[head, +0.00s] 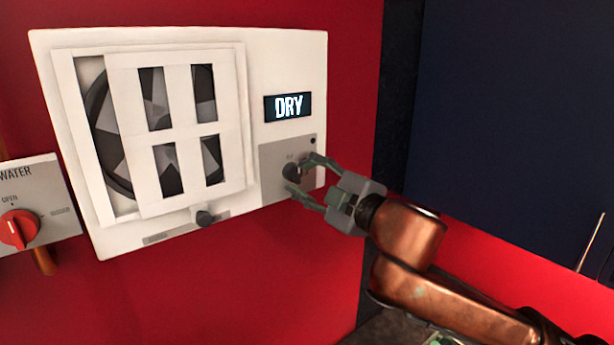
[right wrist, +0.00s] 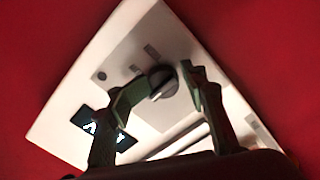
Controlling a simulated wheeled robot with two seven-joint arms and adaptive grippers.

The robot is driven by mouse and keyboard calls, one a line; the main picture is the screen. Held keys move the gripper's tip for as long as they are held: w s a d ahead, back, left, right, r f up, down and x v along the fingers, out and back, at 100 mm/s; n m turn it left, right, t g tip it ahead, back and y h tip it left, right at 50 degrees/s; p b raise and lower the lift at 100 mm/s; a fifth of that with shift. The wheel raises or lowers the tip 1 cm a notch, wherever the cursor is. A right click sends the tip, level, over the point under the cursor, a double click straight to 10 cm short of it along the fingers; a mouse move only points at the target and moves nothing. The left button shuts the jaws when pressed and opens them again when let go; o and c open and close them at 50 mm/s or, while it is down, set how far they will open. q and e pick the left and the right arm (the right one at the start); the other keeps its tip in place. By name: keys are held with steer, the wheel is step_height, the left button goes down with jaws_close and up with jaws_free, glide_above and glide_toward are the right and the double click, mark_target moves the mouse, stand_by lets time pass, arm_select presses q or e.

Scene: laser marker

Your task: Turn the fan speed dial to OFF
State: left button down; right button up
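The fan speed dial (head: 291,171) is a small dark knob on a grey plate (head: 270,160) at the right of a white fan panel (head: 285,55). In the right wrist view the dial (right wrist: 163,83) sits between my right gripper's fingers with a light edge showing. My right gripper (head: 298,174) is open around the dial, one finger above and one below in the head view. In the right wrist view (right wrist: 168,82) the left finger is close to the dial; whether it touches I cannot tell. The plate's labels are too small or partly covered to read. My left gripper is not in view.
A WATER box with a red knob (head: 18,229) is at far left.

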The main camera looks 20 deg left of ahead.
steer(key=shift+o, duration=0.5)
steer(key=shift+s+a+r, duration=0.2)
steer(key=shift+s+a, duration=0.1)
steer(key=shift+s, duration=0.1)
steer(key=shift+s, duration=0.1)
steer(key=shift+s+d, duration=0.3)
steer(key=v, duration=1.1)
steer(key=shift+w+d+f, duration=0.15)
steer(key=shift+w+d, duration=0.15)
steer(key=shift+w, duration=0.1)
